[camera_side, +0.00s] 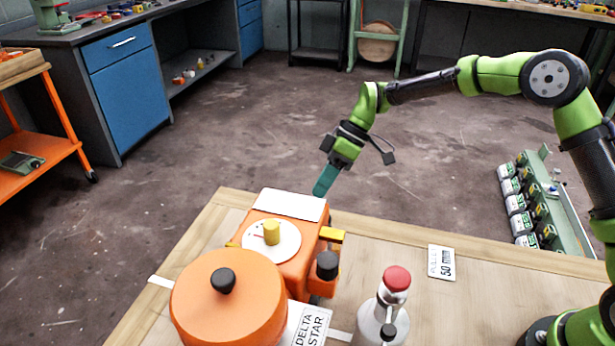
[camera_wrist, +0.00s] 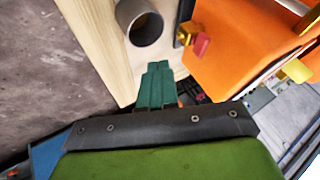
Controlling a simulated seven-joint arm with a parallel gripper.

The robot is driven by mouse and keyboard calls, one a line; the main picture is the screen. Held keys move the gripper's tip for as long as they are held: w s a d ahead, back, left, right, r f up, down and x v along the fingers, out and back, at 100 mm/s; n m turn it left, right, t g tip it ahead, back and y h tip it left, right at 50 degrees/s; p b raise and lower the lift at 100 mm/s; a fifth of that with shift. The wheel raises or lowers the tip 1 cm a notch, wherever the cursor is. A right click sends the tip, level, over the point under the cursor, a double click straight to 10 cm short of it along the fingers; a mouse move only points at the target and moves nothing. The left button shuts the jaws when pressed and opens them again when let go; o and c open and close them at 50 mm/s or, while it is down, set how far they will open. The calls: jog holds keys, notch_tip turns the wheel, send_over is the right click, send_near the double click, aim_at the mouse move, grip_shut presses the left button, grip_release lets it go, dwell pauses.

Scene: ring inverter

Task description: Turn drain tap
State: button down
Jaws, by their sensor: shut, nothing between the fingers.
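The orange machine (camera_side: 302,258) stands on the wooden table, and its orange side also fills the upper right of the wrist view (camera_wrist: 235,55). A small red handle with brass parts (camera_wrist: 201,46), which looks like the drain tap, sticks out from that side near the table edge. The tap is hidden in the side view. My gripper (camera_side: 322,188) has teal fingers pointing down, just beyond the machine's far side. In the wrist view the fingers (camera_wrist: 157,70) are together and empty, below and left of the red handle and apart from it.
A grey open cup or pipe end (camera_wrist: 146,24) is at the table edge, close to my fingertips and left of the tap. A round orange pot (camera_side: 228,305), a red-capped bottle (camera_side: 385,305) and a label card (camera_side: 441,262) occupy the table.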

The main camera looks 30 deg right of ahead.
jog(key=shift+s+a, duration=1.4)
jog(key=shift+a, duration=0.05)
